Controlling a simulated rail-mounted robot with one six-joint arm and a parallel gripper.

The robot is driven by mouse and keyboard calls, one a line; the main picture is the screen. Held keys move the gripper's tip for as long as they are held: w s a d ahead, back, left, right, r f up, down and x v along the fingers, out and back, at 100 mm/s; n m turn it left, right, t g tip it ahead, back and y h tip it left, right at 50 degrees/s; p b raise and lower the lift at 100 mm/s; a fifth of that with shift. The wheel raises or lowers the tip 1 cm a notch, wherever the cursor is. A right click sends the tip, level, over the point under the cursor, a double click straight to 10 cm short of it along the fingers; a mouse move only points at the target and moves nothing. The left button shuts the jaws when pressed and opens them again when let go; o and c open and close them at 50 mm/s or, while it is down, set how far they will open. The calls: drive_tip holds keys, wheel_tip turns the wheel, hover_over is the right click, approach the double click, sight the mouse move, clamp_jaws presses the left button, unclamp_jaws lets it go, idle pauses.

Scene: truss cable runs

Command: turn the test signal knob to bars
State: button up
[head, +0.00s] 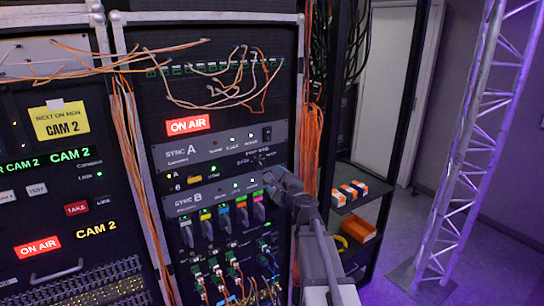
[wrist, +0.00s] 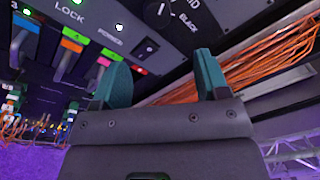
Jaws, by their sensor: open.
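A dark round knob (wrist: 157,12) with a white pointer mark shows at the top edge of the wrist view, partly cut off. The label BLACK (wrist: 188,25) is printed to its lower right, and a label ending in "ID" is above that. No BARS label is readable. My gripper (wrist: 160,62) is open, with its two teal fingers apart and nothing between them. The fingertips are below the knob in the wrist view, apart from it. In the head view my gripper (head: 270,178) is in front of the right side of the rack, between the SYNC A and SYNC B panels, and I cannot make out the knob there.
SYNC A (head: 188,152) is above and SYNC B (head: 190,199) below, with coloured-tag plugs (head: 225,217) under it. Orange cables (head: 311,140) hang right of the rack. A shelf with orange-and-white boxes (head: 350,191) and a metal truss (head: 470,150) stand at right.

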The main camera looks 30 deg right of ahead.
sight(262, 165)
drive_tip(key=w, duration=1.1)
drive_tip(key=shift+a, duration=0.1)
drive_tip(key=shift+s, duration=0.1)
drive_tip(key=c, duration=0.9)
drive_tip(key=shift+n, duration=0.4)
drive_tip(key=n, duration=0.3)
drive_tip(key=shift+n+b, duration=0.3)
drive_tip(key=shift+b, duration=0.05)
drive_tip(key=n+y, duration=0.1)
drive_tip(key=n, duration=0.4)
drive_tip(key=shift+t, duration=0.4)
